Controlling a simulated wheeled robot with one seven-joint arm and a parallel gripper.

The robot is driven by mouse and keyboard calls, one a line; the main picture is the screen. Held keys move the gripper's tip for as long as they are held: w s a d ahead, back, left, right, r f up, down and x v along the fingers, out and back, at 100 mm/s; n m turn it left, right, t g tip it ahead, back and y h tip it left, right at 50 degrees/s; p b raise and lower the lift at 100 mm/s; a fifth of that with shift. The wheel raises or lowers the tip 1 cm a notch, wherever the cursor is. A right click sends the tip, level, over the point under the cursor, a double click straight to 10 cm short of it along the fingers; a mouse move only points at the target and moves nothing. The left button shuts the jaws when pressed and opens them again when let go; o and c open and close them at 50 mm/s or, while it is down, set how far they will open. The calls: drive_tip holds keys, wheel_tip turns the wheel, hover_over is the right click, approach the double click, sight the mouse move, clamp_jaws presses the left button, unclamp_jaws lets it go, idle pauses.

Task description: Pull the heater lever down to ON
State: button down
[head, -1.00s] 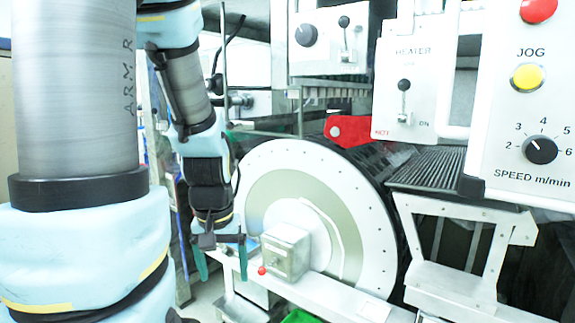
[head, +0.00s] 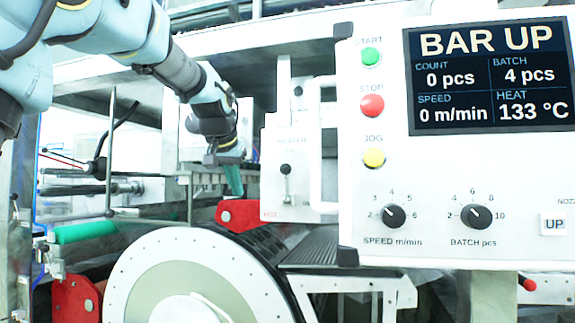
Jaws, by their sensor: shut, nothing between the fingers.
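The heater lever (head: 286,170) is on a white panel labelled HEATER (head: 270,190), right of centre in the head view. Its black knob is at the top of its slot, so the lever stands up. My gripper (head: 233,183) hangs left of the heater panel, at about the height of the lever and apart from it in the picture. Its teal fingers point down, are shut, and hold nothing. How far the fingertips are from the panel in depth cannot be told.
A white handle (head: 316,145) stands just right of the lever, beside the large control panel (head: 440,180) whose screen reads BAR UP and 133 °C. A red bracket (head: 238,216) is below my gripper, above the white drum (head: 140,262). A green roller (head: 85,232) lies left.

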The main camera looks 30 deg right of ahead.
drive_tip(key=s+d+r+h, duration=0.1)
drive_tip(key=s+d+r, duration=0.1)
drive_tip(key=r, duration=0.2)
drive_tip(key=s+d+r+m+h, duration=0.1)
drive_tip(key=d+r, duration=0.2)
drive_tip(key=r, duration=0.2)
drive_tip(key=s+d+r+m+b, duration=0.1)
drive_tip(key=s+d+r, duration=0.1)
drive_tip(key=d+r, duration=0.1)
drive_tip(key=shift+s+r+t+h, duration=0.3)
drive_tip(key=shift+s+r+h, duration=0.1)
drive_tip(key=shift+r, duration=0.35)
drive_tip(key=shift+w+d, duration=0.1)
drive_tip(key=shift+d, duration=0.05)
drive_tip(key=p, duration=0.3)
hover_over(287, 184)
drive_tip(key=f, duration=0.5)
drive_tip(key=shift+s+f, duration=0.3)
drive_tip(key=shift+w+f, duration=0.2)
drive_tip(key=shift+f, duration=0.05)
drive_tip(key=shift+f, duration=0.1)
drive_tip(key=shift+b, duration=0.4)
drive_tip(key=shift+s+a+t+h+b, duration=0.2)
drive_tip(key=shift+a+t+h+b, duration=0.1)
drive_tip(key=shift+b, duration=0.4)
